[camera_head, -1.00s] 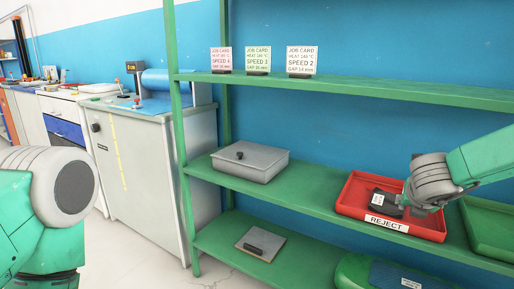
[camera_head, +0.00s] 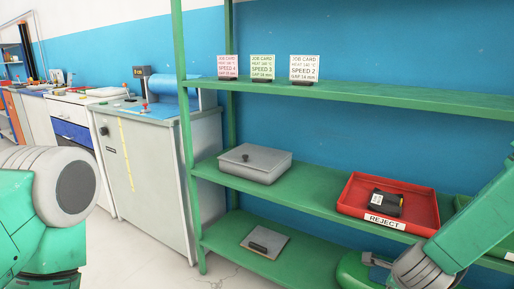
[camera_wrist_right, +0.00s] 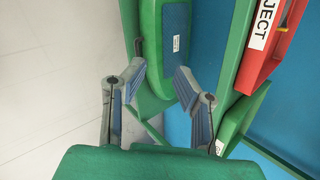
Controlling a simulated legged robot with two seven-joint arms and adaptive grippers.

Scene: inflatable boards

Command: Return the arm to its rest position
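My right arm (camera_head: 468,228) comes in from the right edge of the head view, and its wrist is low at the bottom right, in front of the shelf unit. In the right wrist view my right gripper (camera_wrist_right: 160,82) is open, with its two fingers apart and nothing between them. It is clear of the red reject tray (camera_head: 421,221), whose label also shows in the wrist view (camera_wrist_right: 262,25). A dark block with a white label (camera_head: 386,201) lies in that tray. My left arm (camera_head: 60,200) is at the left edge; its gripper is out of view.
Green shelves (camera_head: 320,187) stand close in front. A grey lidded box (camera_head: 262,167) is on the middle shelf, and a flat grey plate with a dark handle (camera_head: 265,240) is below. A green case (camera_wrist_right: 170,50) is near the right fingers. Job cards stand on top.

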